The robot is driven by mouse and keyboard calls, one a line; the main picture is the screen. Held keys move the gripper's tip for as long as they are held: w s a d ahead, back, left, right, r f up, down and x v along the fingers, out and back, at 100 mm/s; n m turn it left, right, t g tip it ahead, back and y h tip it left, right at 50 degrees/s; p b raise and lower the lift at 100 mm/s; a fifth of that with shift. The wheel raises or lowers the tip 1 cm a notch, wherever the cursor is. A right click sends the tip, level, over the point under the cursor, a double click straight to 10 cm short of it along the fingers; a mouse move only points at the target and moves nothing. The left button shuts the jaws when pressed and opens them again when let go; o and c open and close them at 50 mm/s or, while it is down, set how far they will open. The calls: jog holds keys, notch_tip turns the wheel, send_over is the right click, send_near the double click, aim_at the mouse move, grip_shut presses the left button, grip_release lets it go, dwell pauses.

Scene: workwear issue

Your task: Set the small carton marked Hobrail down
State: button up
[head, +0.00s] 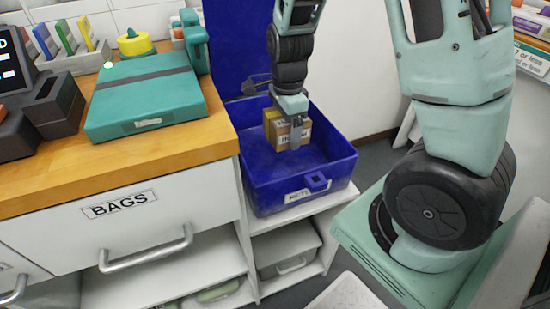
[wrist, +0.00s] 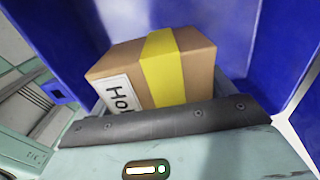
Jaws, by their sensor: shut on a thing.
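The small brown carton (head: 280,136) has a yellow band and a white label. In the wrist view the carton (wrist: 199,68) shows the label's first letters, "Ho", with the rest cut off by my gripper. My gripper (head: 294,137) points down and is shut on the carton. In the wrist view my gripper (wrist: 165,118) covers the carton's lower part.
The blue bin stands on a white shelf unit (head: 302,216), its raised blue lid (head: 238,45) behind. A wooden counter (head: 165,160) with a teal case (head: 148,95) is close on the left. The bin's right part looks empty. A grey box (head: 287,247) sits below.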

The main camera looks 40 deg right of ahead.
aim_at(285, 164)
notch_tip(285, 164, down, 10)
jog(key=b, duration=0.3)
jog(key=shift+r, duration=0.2)
jog(key=shift+f, duration=0.2)
jog(key=o, duration=1.1)
jog(key=shift+r, duration=0.1)
notch_tip(285, 164, up, 12)
jog(key=p, duration=0.4)
jog(key=shift+r, duration=0.1)
jog(key=shift+s, duration=0.1)
